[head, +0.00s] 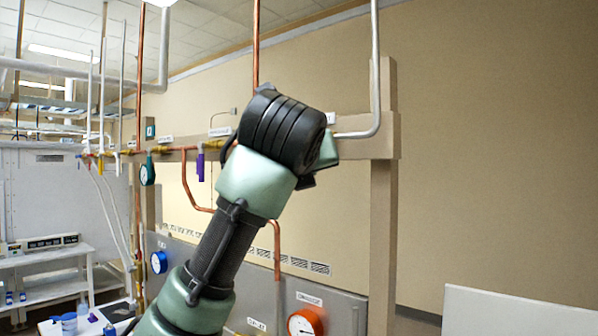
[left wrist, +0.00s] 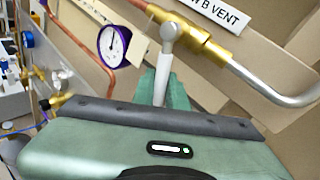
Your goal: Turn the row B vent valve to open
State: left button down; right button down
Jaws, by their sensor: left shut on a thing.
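The row B vent valve (left wrist: 192,42) is a brass body on a copper and grey pipe, below a white label (left wrist: 215,10) that reads "B VENT" at its visible end. Its pale lever handle (left wrist: 161,72) hangs from the pivot and points down in the left wrist view, across the pipe rather than along it. My left gripper (left wrist: 163,88) is shut on the lower part of this handle, with green fingers on both sides. In the head view my left arm hides the valve and the handle. My right gripper is not in view.
A purple-rimmed gauge (left wrist: 114,41) sits left of the valve. A grey pipe (head: 375,70) drops at the right beside a beige post (head: 383,230).

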pick_arm(q)
jog(key=shift+s+d+r+n+g+h, duration=0.15)
jog(key=shift+s+d+r+n+g, duration=0.15)
jog(key=shift+n+g, duration=0.2)
jog(key=shift+s+d+r+n+g+h, duration=0.2)
jog(key=shift+d+n+g, duration=0.15)
jog(key=shift+n, duration=0.25)
jog(key=c, duration=1.4)
grip_release()
jog(key=shift+c, duration=0.2)
jog(key=b+v, duration=0.4)
jog(key=v, duration=0.4)
